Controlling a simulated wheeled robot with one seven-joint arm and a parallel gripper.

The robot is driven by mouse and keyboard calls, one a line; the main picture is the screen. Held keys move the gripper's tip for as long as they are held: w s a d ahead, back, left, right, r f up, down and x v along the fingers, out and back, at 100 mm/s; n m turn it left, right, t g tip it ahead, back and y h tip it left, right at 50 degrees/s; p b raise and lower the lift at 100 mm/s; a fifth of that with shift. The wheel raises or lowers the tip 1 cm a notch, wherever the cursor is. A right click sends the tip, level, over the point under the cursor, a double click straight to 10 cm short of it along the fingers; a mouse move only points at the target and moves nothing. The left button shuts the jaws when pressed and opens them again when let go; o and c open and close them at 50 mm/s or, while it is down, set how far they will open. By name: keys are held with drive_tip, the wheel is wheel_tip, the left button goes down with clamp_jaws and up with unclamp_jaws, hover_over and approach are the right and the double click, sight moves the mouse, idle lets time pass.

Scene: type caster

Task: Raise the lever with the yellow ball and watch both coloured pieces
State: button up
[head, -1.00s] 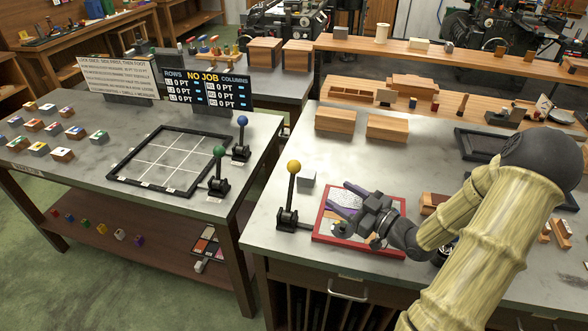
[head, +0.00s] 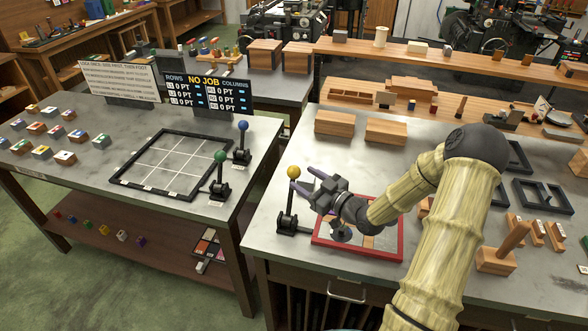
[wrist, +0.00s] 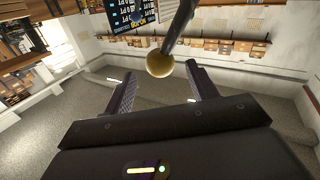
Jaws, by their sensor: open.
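The yellow ball (head: 293,172) tops a black lever (head: 288,205) that stands nearly upright on a dark base at the front left of the right-hand bench. My gripper (head: 302,180) is just right of the ball, its open fingers pointing toward it. In the wrist view the yellow ball (wrist: 159,63) appears between the lines of the two open fingers (wrist: 158,82), near their tips, with no clear contact. The red-framed tray (head: 330,247) lies under my gripper and is partly hidden. I cannot tell which two coloured pieces are meant.
A green-ball lever (head: 220,157) and a blue-ball lever (head: 243,126) stand on the left-hand bench beside a black-framed grid (head: 120,172). A board reading NO JOB (head: 208,94) stands behind it. Wooden blocks (head: 334,123) sit behind my gripper. A gap separates the benches.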

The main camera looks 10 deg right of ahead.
sight(294, 171)
drive_tip(key=p+x, duration=0.1)
drive_tip(key=x, duration=0.4)
drive_tip(key=shift+c, duration=0.2)
clamp_jaws()
drive_tip(key=shift+w+d, duration=0.1)
